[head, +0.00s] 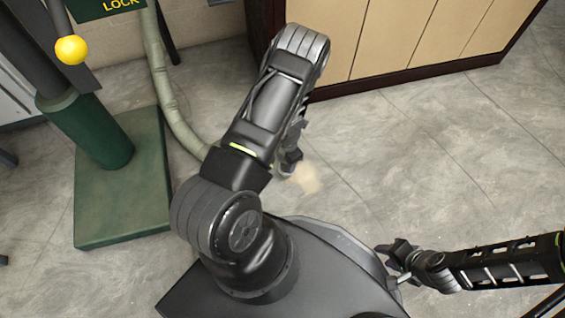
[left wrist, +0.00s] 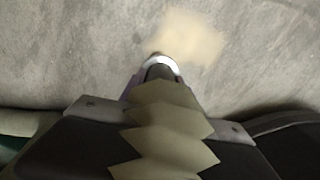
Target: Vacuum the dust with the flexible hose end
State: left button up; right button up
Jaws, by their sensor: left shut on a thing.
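The pale ribbed hose (head: 168,85) hangs from the green machine and runs behind my left arm. My left gripper (head: 292,160) is shut on the hose, low over the floor and partly hidden by my arm. In the left wrist view the hose (left wrist: 165,125) passes between the fingers, and its end shows a whitish rim (left wrist: 161,62). The tan dust patch (head: 308,179) lies on the floor just right of and below the left gripper. It also shows in the left wrist view (left wrist: 192,38), just beyond the hose end. My right gripper (head: 394,264) is empty, its fingers apart.
The green machine's post (head: 97,135) stands on a green base plate (head: 122,195) at the left, with a yellow ball knob (head: 72,49). A wooden cabinet (head: 400,38) with a dark base stands at the back. The grey tiled floor (head: 440,150) to the right is clear.

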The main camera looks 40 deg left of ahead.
pick_arm(q)
jog(key=shift+w+d, duration=0.75)
jog(key=shift+w, duration=0.35)
jog(key=shift+d, duration=3.7)
jog(key=shift+w+a+b, duration=0.65)
jog(key=shift+w+a, duration=1.4)
jog(key=shift+a, duration=0.25)
notch_tip(320, 180, up, 6)
jog(key=p, duration=0.5)
jog(key=shift+r, duration=0.2)
